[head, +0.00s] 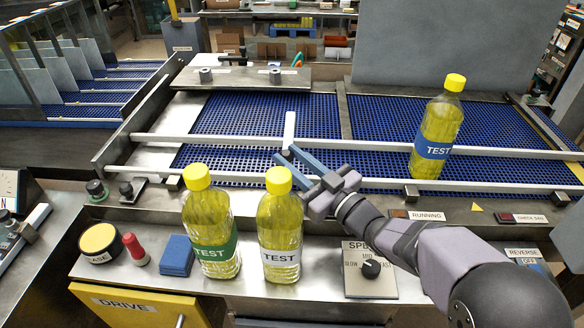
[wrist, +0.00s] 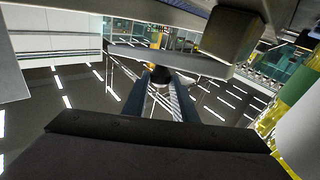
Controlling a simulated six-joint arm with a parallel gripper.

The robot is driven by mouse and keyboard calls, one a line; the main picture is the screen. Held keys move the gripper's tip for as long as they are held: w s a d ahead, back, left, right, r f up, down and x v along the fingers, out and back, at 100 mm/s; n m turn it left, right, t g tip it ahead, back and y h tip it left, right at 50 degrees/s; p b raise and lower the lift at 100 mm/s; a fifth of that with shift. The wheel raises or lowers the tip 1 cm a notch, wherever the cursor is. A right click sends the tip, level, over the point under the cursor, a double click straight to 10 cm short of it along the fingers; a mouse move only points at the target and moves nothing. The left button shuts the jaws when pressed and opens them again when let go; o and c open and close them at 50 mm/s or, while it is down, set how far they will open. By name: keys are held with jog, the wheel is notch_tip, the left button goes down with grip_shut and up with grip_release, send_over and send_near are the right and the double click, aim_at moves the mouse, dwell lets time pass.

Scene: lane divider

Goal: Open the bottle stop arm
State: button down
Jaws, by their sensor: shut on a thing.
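The bottle stop arm appears to be the short pale bar (head: 290,127) standing across the far guide rail of the blue conveyor in the head view. My gripper (head: 284,152) is at its near end, with its two blue fingers slightly apart and closed on it. The exact contact is too small to see clearly. In the wrist view my fingers (wrist: 161,82) point away from the camera, with a small dark and orange end between them. A bottle (head: 437,130) with a blue TEST label stands upright on the belt to the right, apart from my gripper.
A green-labelled bottle (head: 209,230) and a white-labelled bottle (head: 280,228) stand on the front ledge, close to my arm. The near guide rail (head: 450,187) runs under my arm. A speed knob (head: 370,268) sits below my forearm. The belt left of my gripper is clear.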

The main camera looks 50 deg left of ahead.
jog(key=shift+s+d+r+n+y+b, duration=0.3)
jog(key=shift+s+n+y+b, duration=0.15)
jog(key=shift+b, duration=0.65)
jog(key=shift+s+d+n+g+b, duration=0.2)
jog(key=shift+n+g+b, duration=0.1)
jog(key=shift+b, duration=0.25)
jog(key=c, duration=1.6)
grip_release()
jog(key=shift+o, duration=0.7)
jog(key=shift+s, duration=0.1)
jog(key=shift+r, duration=0.1)
notch_tip(320, 180, up, 10)
